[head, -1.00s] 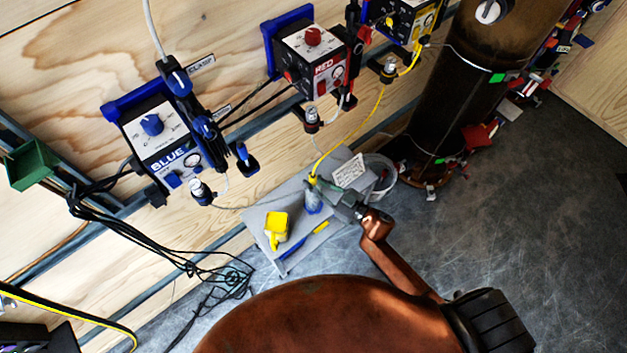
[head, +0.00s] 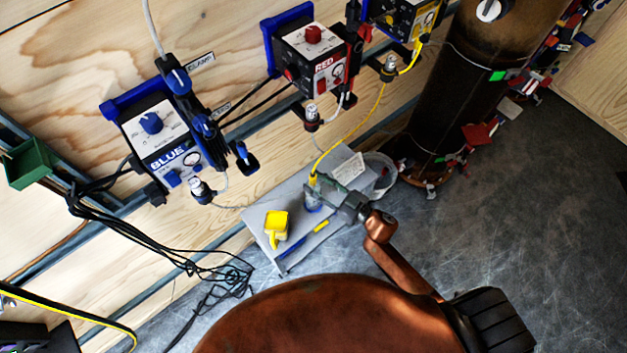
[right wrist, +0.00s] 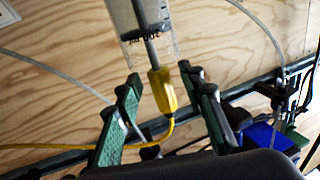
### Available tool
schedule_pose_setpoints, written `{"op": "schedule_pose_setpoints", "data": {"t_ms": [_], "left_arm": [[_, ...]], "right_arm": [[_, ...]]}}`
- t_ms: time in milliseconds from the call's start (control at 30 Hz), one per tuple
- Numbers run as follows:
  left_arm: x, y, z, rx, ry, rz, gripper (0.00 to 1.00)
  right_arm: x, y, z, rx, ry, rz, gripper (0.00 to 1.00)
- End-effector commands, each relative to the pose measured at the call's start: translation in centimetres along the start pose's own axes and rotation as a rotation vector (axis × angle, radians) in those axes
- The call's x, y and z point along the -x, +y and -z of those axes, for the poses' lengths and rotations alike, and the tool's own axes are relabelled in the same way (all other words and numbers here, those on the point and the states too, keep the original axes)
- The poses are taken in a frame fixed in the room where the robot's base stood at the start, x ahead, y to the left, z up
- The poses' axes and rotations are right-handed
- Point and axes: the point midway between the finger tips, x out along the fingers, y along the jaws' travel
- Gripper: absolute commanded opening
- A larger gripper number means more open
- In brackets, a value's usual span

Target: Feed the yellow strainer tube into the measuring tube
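The yellow strainer tube (right wrist: 163,91) shows in the right wrist view as a yellow grip with a grey rod. The rod runs inside the clear measuring tube (right wrist: 157,15), and the yellow grip sticks out past its rim. In the head view the measuring tube (head: 313,203) stands on the grey shelf, with the yellow grip (head: 313,180) at its top. My right gripper (right wrist: 166,90) is open, its green fingers apart on either side of the yellow grip, without visible contact. It also shows beside the tube in the head view (head: 313,190). My left gripper is out of view.
The grey shelf (head: 262,213) also carries a yellow cup (head: 277,225), a blue-and-yellow pen-like item (head: 300,241) and a white card (head: 349,168). A yellow hose (head: 352,138) runs up to the yellow box (head: 408,18). A dark cylinder (head: 455,95) stands to the right.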

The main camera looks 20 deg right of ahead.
Motion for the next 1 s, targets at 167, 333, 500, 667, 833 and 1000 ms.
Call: {"op": "schedule_pose_setpoints", "data": {"t_ms": [167, 333, 500, 667, 833, 1000], "left_arm": [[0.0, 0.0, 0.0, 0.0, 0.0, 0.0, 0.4], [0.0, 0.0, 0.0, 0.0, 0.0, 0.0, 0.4], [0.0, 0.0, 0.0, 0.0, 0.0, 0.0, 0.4], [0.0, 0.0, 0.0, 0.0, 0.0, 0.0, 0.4], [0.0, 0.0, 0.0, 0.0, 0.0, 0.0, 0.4], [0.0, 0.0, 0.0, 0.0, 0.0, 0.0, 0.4]], "right_arm": [[3.7, 0.1, -0.1, 0.0, -0.004, -0.002, 0.36], [7.2, 0.0, -0.1, 0.001, -0.003, 0.0, 0.36], [9.6, 0.1, 0.0, 0.001, -0.001, 0.0, 0.36], [10.6, 0.0, 0.0, 0.001, 0.0, 0.0, 0.36], [10.7, 0.0, 0.1, 0.001, 0.001, 0.0, 0.36], [10.7, 0.1, 0.1, 0.001, 0.001, 0.0, 0.36]]}}
